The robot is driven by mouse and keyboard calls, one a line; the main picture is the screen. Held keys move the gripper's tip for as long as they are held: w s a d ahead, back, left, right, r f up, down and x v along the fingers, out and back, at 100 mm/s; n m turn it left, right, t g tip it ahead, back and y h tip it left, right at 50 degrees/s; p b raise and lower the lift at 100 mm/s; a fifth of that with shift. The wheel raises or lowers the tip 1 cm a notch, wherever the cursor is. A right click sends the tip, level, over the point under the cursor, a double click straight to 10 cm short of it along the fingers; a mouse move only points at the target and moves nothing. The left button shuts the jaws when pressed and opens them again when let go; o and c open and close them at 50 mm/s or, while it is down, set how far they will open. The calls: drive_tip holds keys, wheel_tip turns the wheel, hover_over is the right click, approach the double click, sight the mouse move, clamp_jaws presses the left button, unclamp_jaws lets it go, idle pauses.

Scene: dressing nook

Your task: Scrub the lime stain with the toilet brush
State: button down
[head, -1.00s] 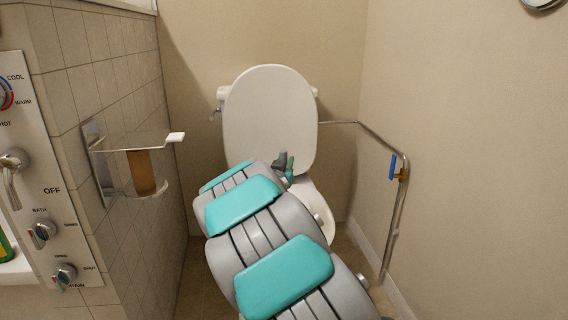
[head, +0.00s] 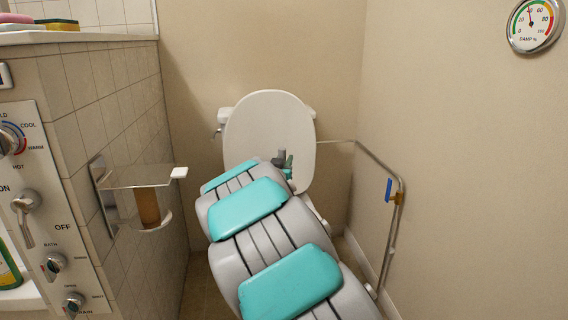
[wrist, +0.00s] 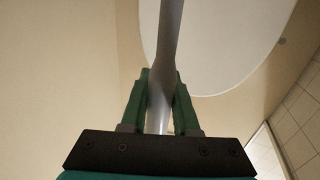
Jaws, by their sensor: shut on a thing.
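In the wrist view my gripper (wrist: 160,105) is shut on a grey rod-like handle (wrist: 170,35), with a green finger on each side of it. I take this to be the toilet brush handle; its head is out of view. In the head view my arm covers most of the toilet bowl, and a small part of my gripper (head: 285,163) shows in front of the raised white lid (head: 268,125). The lid also fills the upper right of the wrist view (wrist: 225,45). The lime stain is not visible in either view.
A metal grab rail (head: 385,170) with a blue tag (head: 389,190) runs along the right wall. A paper holder with a shelf (head: 140,177) juts from the tiled wall (head: 95,120) at left. A shower control panel (head: 50,215) is further left. A damp gauge (head: 534,24) hangs upper right.

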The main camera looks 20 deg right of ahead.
wheel_tip(320, 180, up, 10)
drive_tip(key=p, duration=0.4)
drive_tip(key=shift+f, duration=0.15)
drive_tip(key=shift+s, duration=0.1)
idle(0.4)
